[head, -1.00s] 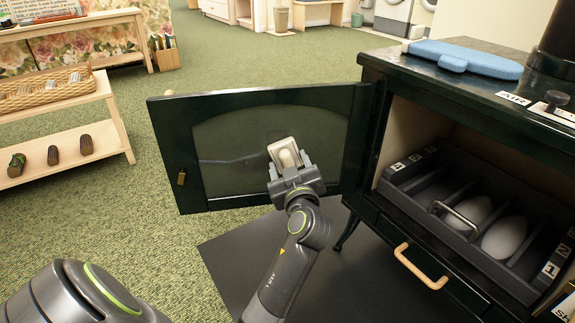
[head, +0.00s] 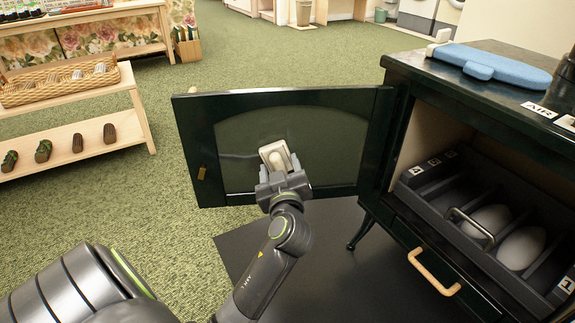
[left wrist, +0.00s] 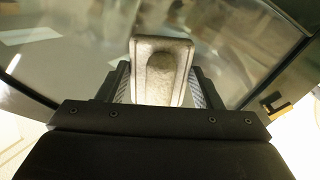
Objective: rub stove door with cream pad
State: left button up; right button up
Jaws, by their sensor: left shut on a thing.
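The stove door (head: 330,195) is dark green with an arched glass pane (head: 335,150), and it stands swung open to the left of the stove. My left gripper (head: 284,172) is shut on the cream pad (head: 277,155), in front of the pane. In the left wrist view the pad (left wrist: 162,72) sits between the two fingers, with the glass (left wrist: 235,45) close behind it. I cannot tell for sure whether the pad touches the glass. A dark streak shows on the pane left of the pad. My right gripper is not in view.
The stove's open chamber holds a dark rack (head: 465,190) with pale egg-shaped objects. A wooden handle (head: 433,272) juts from its front. A blue padded thing (head: 490,62) lies on top. A shelf (head: 120,140) stands left; green carpet between is clear.

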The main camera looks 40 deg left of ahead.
aim_at(248, 159)
pick_arm(q)
jog(key=shift+s+a+p, duration=0.85)
jog(key=shift+s+a, duration=1.7)
jog(key=shift+s, duration=0.05)
jog(key=shift+w+a+r, duration=0.1)
jog(key=shift+w+d+b, duration=0.6)
jog(key=shift+w+d, duration=1.75)
jog(key=shift+d, duration=0.25)
jog(key=shift+w+d+b, duration=1.25)
jog(key=shift+w+d, duration=1.15)
jog(key=shift+w, duration=0.1)
